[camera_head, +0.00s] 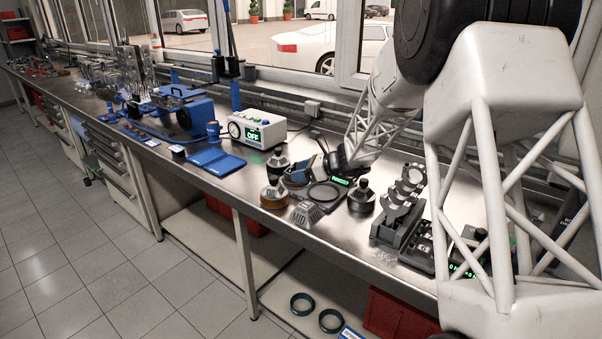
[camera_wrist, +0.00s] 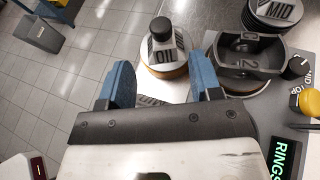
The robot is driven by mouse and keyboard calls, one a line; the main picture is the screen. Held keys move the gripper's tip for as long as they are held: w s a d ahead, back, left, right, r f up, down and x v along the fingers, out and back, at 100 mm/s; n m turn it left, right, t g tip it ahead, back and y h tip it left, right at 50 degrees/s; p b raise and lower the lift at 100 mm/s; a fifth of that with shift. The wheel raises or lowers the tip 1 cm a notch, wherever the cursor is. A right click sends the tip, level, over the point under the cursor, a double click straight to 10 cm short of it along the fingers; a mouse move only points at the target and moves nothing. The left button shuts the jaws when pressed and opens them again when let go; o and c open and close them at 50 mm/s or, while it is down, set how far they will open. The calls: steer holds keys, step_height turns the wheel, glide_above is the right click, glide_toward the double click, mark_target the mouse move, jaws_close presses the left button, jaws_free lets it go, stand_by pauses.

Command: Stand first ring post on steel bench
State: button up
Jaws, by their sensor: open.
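Several dark, knob-topped round posts stand on the steel bench (camera_wrist: 285,98). I cannot tell which is the first ring post. One marked OIL (camera_wrist: 165,55), with a black knob and tan base, stands upright beyond my fingertips in the wrist view; it also shows in the head view (camera_head: 273,195). A round piece marked MID (camera_wrist: 275,12) lies farther back at right. A grey cup-like piece (camera_wrist: 250,62) is right of the OIL post. My gripper (camera_wrist: 162,82) is open, with blue fingers apart and nothing held; in the head view it is partly hidden among the parts.
A grey tapered MID piece (camera_head: 305,214), a knobbed post (camera_head: 362,197) and a crankshaft stand (camera_head: 402,205) crowd the bench. A blue tray (camera_head: 217,162) and a box reading OFF (camera_head: 257,130) are to the left.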

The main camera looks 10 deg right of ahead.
steer(key=shift+s+r, duration=0.1)
steer(key=s+r+n+g+h, duration=0.1)
steer(key=s+r+n+h, duration=0.2)
steer(key=s, duration=0.5)
steer(key=s+r+n+g, duration=0.1)
steer(key=s+r+n, duration=0.25)
steer(key=s, duration=0.55)
steer(key=s+r+n+g+h, duration=0.1)
steer(key=s+r+n+h, duration=0.2)
steer(key=s, duration=0.5)
steer(key=s+d+n+h, duration=0.3)
steer(key=s+n, duration=0.3)
steer(key=s, duration=0.8)
steer(key=s+d+n+h, duration=0.3)
steer(key=s+n, duration=0.3)
steer(key=s, duration=0.7)
steer(key=shift+s+d+r+n+t+h, duration=0.2)
steer(key=shift+s+d+n+t+h, duration=0.15)
steer(key=shift+d, duration=0.25)
